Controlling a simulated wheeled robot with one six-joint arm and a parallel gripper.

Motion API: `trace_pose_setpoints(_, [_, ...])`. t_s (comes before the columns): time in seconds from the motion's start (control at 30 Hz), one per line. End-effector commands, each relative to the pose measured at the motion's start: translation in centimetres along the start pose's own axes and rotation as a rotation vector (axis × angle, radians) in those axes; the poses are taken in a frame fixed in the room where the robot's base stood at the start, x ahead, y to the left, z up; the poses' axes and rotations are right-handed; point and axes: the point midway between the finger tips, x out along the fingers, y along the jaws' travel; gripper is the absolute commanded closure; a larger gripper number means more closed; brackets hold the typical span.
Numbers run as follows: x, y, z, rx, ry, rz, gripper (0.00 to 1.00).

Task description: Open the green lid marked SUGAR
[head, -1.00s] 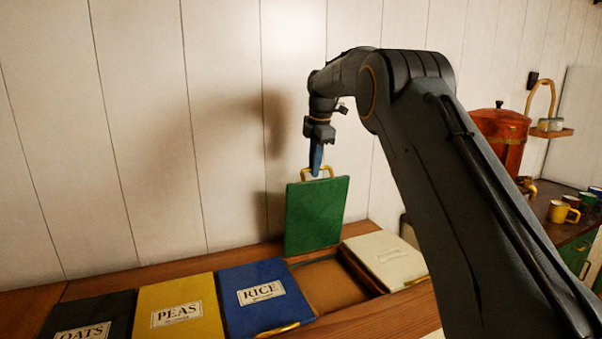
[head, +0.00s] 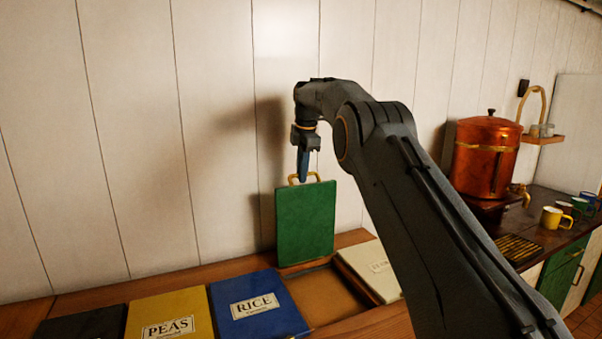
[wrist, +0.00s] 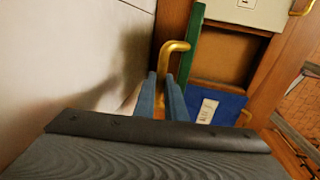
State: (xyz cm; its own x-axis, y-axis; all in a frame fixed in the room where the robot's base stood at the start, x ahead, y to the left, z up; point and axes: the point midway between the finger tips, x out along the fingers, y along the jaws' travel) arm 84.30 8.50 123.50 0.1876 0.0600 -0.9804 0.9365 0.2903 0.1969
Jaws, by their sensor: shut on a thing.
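The green lid (head: 306,225) stands upright at the back edge of its bin, close to the wall, with its plain underside facing the camera. Its SUGAR marking is out of sight. The brass handle (head: 292,181) is at its top edge. My gripper (head: 303,178) points down from above and is shut on the handle. In the wrist view, the blue fingers (wrist: 160,80) reach the brass handle (wrist: 172,46), and the green lid (wrist: 193,45) shows edge-on. The bin's opening (head: 325,294) lies uncovered in front of the lid.
The blue RICE lid (head: 285,318), yellow PEAS lid (head: 196,309) and a dark lid (head: 85,322) lie shut to the left; a cream lid (head: 383,279) lies shut to the right. A copper urn (head: 487,160) and mugs (head: 553,218) stand farther right. The plank wall (head: 225,130) is close behind.

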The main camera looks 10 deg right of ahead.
Motion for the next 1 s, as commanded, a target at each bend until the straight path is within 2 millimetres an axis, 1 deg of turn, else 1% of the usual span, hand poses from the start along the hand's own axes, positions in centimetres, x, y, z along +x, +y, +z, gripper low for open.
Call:
trace_pose_setpoints(0.03, [0.4,-0.3,0.8,0.005,-0.009,-0.007,1.00])
trace_pose_setpoints(0.07, [0.4,-0.3,0.8,0.005,-0.009,-0.007,0.86])
trace_pose_setpoints(0.1, [0.4,-0.3,0.7,0.004,-0.009,-0.007,0.79])
trace_pose_setpoints(0.17, [0.3,-0.2,0.5,0.002,-0.008,-0.006,0.71])
trace_pose_setpoints(0.3, [0.2,0.0,-0.2,-0.005,-0.005,-0.004,0.71])
trace_pose_setpoints(0.43, [0.0,0.0,-0.3,-0.007,-0.004,-0.002,0.71])
trace_pose_setpoints(0.53, [-0.7,0.2,-0.4,-0.008,-0.004,0.001,0.71])
trace_pose_setpoints(0.67, [-2.6,0.2,-0.5,-0.008,-0.004,0.001,0.71])
trace_pose_setpoints(0.8, [-5.2,0.2,-0.4,-0.007,-0.006,0.002,0.71])
trace_pose_setpoints(1.0, [-7.0,0.1,-0.2,-0.005,-0.006,-0.002,0.71])
